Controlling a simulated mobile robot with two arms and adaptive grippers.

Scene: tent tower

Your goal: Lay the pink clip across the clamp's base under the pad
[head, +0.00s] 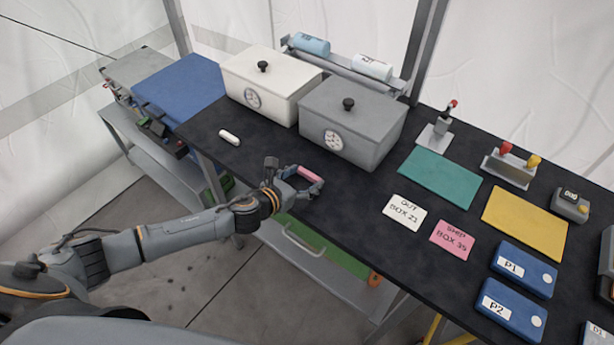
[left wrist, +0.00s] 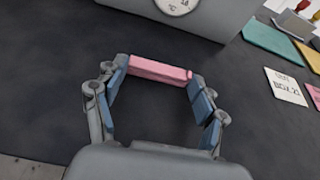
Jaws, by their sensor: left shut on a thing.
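The pink clip (head: 309,174) is a short pink bar, held above or at the black table near its front edge. My left gripper (head: 303,180) is shut on it, one fingertip at each end; I cannot tell if the clip touches the table. In the left wrist view the clip (left wrist: 160,69) spans between the two blue-grey fingers of the gripper (left wrist: 160,74). What looks like the clamp (head: 436,133) stands at the back behind the teal mat, with a pale base and a dark, red-tipped upright part. Its pad is too small to make out. My right gripper is out of view.
A grey lidded box (head: 352,119) stands behind the gripper, with a white lidded box (head: 268,86) to its left. A teal mat (head: 440,178), white card (head: 404,211) and pink card (head: 452,239) lie to the right. A white capsule-shaped piece (head: 229,137) lies left.

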